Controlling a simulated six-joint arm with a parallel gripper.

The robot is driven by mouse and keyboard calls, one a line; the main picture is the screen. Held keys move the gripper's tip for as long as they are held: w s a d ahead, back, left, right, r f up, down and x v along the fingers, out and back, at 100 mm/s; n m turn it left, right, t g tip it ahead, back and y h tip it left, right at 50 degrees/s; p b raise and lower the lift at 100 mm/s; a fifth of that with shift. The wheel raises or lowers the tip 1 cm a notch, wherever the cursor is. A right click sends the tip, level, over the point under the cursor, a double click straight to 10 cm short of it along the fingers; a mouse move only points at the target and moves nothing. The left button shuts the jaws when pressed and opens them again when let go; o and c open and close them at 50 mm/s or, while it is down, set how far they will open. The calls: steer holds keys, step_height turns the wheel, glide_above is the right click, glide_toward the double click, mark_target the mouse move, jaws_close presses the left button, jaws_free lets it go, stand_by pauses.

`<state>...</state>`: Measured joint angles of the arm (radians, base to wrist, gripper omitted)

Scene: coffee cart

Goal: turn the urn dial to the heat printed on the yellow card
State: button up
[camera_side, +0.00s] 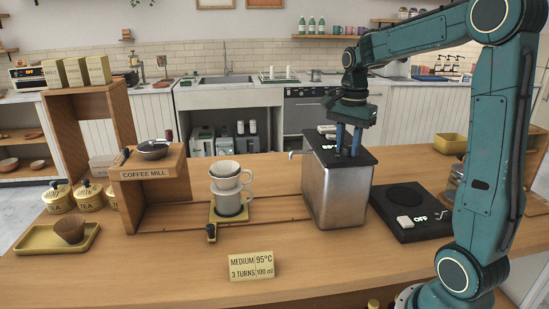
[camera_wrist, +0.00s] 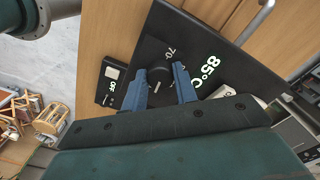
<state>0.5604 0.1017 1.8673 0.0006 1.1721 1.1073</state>
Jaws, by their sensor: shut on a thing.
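The yellow card (camera_side: 251,265) stands at the counter's front and reads "MEDIUM 95°C, 3 TURNS 100 ml". The steel urn (camera_side: 334,195) stands right of centre, with a black top (camera_wrist: 225,45) that shows a lit "85°C". My gripper (camera_side: 348,152) points straight down onto the urn top. In the wrist view its blue fingers (camera_wrist: 162,88) are shut on the round black dial (camera_wrist: 160,73), one on each side. A "70" mark is printed beside the dial; other marks are hidden by the fingers.
A black scale (camera_side: 410,212) reading "OFF" sits right of the urn. The front counter is mostly clear.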

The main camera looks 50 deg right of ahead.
mark_target(347, 147)
steer(key=shift+m, duration=0.5)
steer(key=o, duration=1)
steer(key=shift+c, duration=0.2)
step_height(347, 147, up, 14)
steer(key=shift+a+f, duration=0.15)
stand_by(0.5)
